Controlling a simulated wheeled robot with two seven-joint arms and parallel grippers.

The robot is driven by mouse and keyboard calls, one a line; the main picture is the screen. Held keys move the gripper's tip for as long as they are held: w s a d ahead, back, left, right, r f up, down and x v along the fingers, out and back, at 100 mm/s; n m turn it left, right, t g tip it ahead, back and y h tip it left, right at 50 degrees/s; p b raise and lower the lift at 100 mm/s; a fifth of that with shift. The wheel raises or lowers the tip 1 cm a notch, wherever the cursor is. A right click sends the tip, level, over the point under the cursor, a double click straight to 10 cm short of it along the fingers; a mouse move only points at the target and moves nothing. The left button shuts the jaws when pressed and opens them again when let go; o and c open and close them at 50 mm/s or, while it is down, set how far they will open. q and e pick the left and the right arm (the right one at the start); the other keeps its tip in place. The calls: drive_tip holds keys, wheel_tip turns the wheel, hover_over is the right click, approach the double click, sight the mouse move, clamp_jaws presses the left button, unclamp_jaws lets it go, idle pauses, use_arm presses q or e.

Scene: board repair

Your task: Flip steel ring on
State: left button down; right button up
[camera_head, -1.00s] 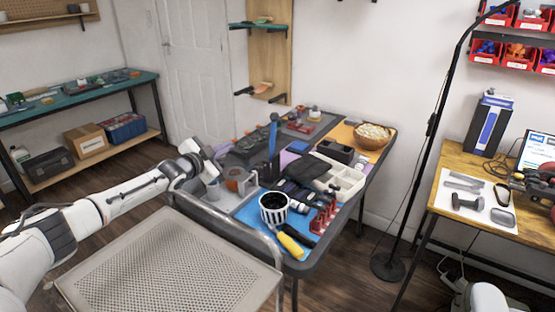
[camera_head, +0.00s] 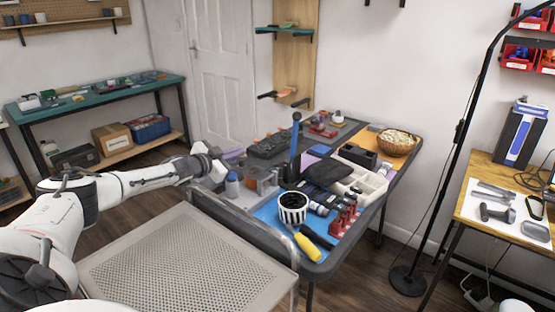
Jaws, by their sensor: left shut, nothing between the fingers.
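I cannot make out with certainty a steel ring or a switch with a steel rim in the head view; it may be too small or hidden. My right gripper is not in view.
A mesh-topped cart (camera_head: 185,250) stands in front of the table. A striped cup (camera_head: 293,208), a yellow-handled tool (camera_head: 307,247) and a bowl (camera_head: 397,146) crowd the tabletop. A lamp pole (camera_head: 446,175) stands right of it. A wooden bench (camera_head: 470,188) holds tools.

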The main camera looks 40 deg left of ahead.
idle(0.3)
use_arm(q)
drive_tip(key=shift+s+d+r+p, duration=0.15)
drive_tip(key=shift+s+r+p, duration=1.1)
drive_tip(key=shift+r+p, duration=0.1)
drive_tip(key=shift+s+d+r+p, duration=0.1)
drive_tip(key=shift+s+r+p, duration=1.15)
drive_tip(key=shift+r+p, duration=0.05)
drive_tip(key=shift+p+v, duration=1)
drive_tip(key=shift+v, duration=0.05)
drive_tip(key=shift+a+p+v, duration=0.15)
drive_tip(key=shift+p+v, duration=0.05)
drive_tip(key=shift+v, duration=0.45)
drive_tip(key=shift+a+p+v, duration=0.15)
drive_tip(key=shift+p+v, duration=0.05)
drive_tip(key=shift+v, duration=0.45)
drive_tip(key=shift+s, duration=0.1)
